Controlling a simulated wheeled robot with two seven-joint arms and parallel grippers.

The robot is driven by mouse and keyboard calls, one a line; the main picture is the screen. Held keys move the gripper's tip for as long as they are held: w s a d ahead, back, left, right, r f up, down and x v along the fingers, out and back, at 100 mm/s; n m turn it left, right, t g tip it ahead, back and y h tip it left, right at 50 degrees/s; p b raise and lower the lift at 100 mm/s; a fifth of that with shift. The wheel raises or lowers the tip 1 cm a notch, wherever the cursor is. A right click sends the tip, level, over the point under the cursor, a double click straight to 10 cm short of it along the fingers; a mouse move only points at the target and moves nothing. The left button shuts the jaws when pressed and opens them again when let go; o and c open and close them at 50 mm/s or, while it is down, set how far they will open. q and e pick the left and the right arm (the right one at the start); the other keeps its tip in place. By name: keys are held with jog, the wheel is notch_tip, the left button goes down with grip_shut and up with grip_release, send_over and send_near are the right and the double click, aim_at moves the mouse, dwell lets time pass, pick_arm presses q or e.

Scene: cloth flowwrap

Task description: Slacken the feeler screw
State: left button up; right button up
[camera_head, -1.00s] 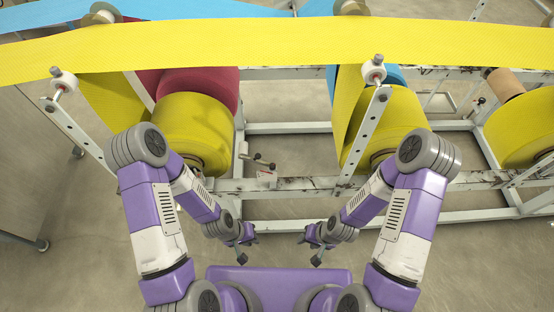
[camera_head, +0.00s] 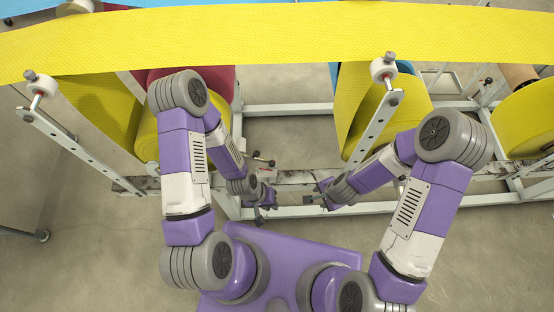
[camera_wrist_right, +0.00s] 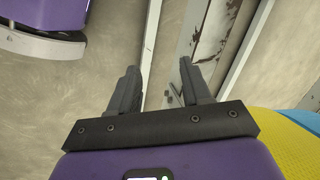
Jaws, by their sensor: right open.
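A small black-knobbed crank (camera_head: 260,160), which may be the feeler screw, sits at the frame's lower front rail. My left arm partly covers the area to its left. My left gripper (camera_head: 266,213) is below the crank in the picture, with its fingers apart and nothing visible between them. My right gripper (camera_head: 311,198) is to the right, near the rail, pointing left. In the right wrist view my right gripper (camera_wrist_right: 160,82) is open and empty, with frame bars beyond the fingers. I cannot make out the screw in the wrist view.
A yellow web (camera_head: 280,28) spans the top above the machine. A yellow roll (camera_head: 400,112) hangs behind a perforated upright bar (camera_head: 376,122). Another perforated bar (camera_head: 78,148) stands at left. A lower rail (camera_head: 300,178) runs close behind my grippers. Open floor shows at lower left.

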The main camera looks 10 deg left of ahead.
jog(key=w+a+r+m+t+p, duration=0.1)
jog(key=w+a+r+m, duration=0.3)
jog(key=a+r+m, duration=0.4)
jog(key=m, duration=1)
send_near(272, 163)
jog(key=shift+t, duration=0.3)
jog(key=b+x, duration=0.3)
jog(key=x, duration=0.5)
jog(key=shift+s, duration=0.2)
grip_shut()
jog(key=shift+d, duration=0.1)
